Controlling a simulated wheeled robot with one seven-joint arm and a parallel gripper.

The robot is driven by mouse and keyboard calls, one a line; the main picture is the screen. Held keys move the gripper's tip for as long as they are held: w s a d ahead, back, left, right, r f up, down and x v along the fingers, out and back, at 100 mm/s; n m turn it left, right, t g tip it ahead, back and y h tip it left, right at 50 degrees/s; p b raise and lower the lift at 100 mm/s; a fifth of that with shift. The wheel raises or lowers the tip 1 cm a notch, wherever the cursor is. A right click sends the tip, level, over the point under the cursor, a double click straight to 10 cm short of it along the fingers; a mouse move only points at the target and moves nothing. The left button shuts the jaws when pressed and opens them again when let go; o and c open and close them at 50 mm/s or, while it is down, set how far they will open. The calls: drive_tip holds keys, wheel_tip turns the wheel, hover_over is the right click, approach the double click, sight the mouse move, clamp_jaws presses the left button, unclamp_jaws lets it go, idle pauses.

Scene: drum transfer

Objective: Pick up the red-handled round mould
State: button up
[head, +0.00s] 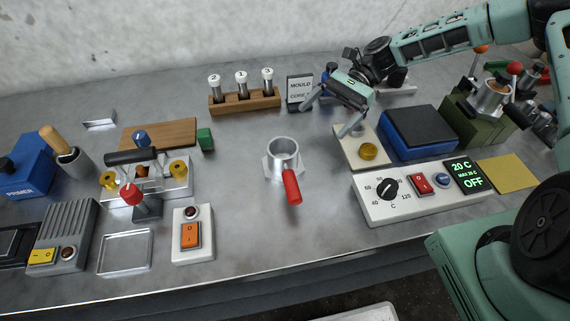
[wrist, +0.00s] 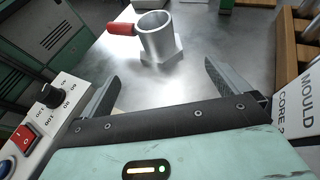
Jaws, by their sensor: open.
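The red-handled round mould (head: 284,158) stands upright on the metal table, near the middle in the head view. It is a silver open-topped cup on a flat base, and its red handle (head: 292,187) points toward the front edge. In the wrist view the mould (wrist: 158,42) is at the top centre, beyond the fingertips, with its handle (wrist: 121,29) to the left. My gripper (head: 328,120) is open and empty, above the table to the right of and behind the mould. It also shows in the wrist view (wrist: 160,78), with nothing between the fingers.
A control box with dial (head: 415,192) and a pale plate with a brass knob (head: 359,146) lie right of the mould. A mould-core sign (head: 299,91) and a wooden rack of numbered vials (head: 244,101) stand behind. A switch box (head: 193,234) is front left. Bare table surrounds the mould.

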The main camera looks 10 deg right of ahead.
sight(294, 149)
drive_tip(key=p+x, duration=0.2)
drive_tip(key=x, duration=0.8)
drive_tip(key=shift+s, duration=0.1)
drive_tip(key=p+x, duration=0.1)
drive_tip(key=x, duration=0.1)
drive_tip(key=p+x, duration=0.1)
drive_tip(key=x, duration=0.1)
drive_tip(key=shift+s+a, duration=0.3)
drive_tip(key=shift+a+f, duration=0.1)
drive_tip(key=shift+a, duration=0.05)
drive_tip(key=c, duration=1.3)
